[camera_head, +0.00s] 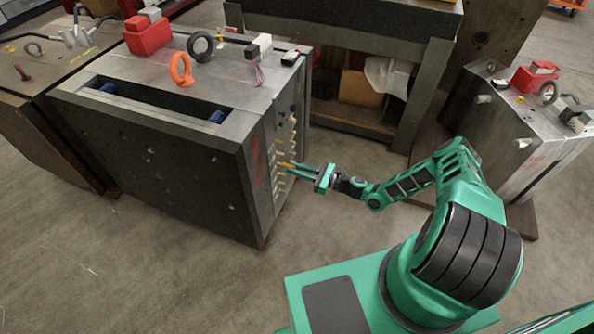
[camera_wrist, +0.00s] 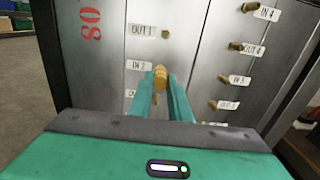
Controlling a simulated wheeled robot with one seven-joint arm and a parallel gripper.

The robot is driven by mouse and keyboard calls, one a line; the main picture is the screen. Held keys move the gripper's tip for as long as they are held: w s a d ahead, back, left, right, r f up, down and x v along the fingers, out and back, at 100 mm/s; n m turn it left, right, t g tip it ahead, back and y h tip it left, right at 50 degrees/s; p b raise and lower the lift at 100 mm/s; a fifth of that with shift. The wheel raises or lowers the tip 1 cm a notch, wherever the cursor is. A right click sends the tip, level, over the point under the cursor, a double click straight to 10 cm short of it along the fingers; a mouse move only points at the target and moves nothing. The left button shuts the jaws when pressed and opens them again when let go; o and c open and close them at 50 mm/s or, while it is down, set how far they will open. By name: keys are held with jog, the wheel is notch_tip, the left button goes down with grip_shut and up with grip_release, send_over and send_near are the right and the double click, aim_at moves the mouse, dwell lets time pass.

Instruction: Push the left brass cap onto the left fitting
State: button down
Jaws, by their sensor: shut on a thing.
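My gripper (camera_wrist: 162,92) is shut on a brass cap (camera_wrist: 160,74) in the wrist view, with the cap's rounded end showing at the fingertips. The cap is in front of the steel side face of the mould base, just right of the "IN 2" label (camera_wrist: 138,66). The fitting behind the cap is hidden, so I cannot tell whether the cap touches it. In the head view my gripper (camera_head: 291,168) reaches leftward to the row of brass fittings (camera_head: 281,153) on the mould base (camera_head: 150,150). The cap is too small to make out there.
Other brass fittings stick out close by: one at "OUT 1" (camera_wrist: 165,33) above, and several in a column to the right, including one near "IN 3" (camera_wrist: 225,79). An orange ring (camera_head: 181,70) stands on top. A second mould base (camera_head: 500,130) stands at the right.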

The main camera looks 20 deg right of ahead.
jog(key=shift+w+a, duration=0.45)
jog(key=shift+a, duration=0.15)
dwell(0.7)
jog(key=c, duration=1.2)
grip_release()
jog(key=shift+o, duration=0.2)
jog(key=shift+d, duration=0.1)
jog(key=v, duration=0.7)
